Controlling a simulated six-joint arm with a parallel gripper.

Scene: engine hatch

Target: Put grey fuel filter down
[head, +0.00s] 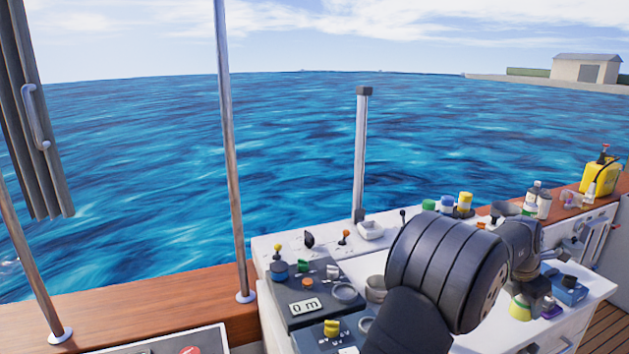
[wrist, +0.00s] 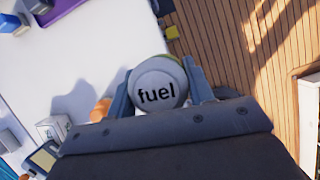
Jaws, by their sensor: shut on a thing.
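The grey fuel filter (wrist: 158,88) shows in the wrist view as a round light-grey cap with the dark word "fuel". A sliver of yellow-green shows behind its far rim. My gripper (wrist: 157,82) is shut on it, with one blue-grey finger on each side. Its lower body is hidden, and I cannot tell whether it touches the surface below. In the head view my gripper (head: 532,292) is over the right part of the white worktop (head: 592,286), partly hidden by my arm. The filter is hard to make out there.
In the wrist view an orange object (wrist: 100,110) stands close left of the filter, near a small white box (wrist: 53,128). Wooden decking (wrist: 235,40) lies beyond the worktop's right edge. In the head view, a blue box (head: 570,290) stands beside my gripper, with several bottles and jars behind.

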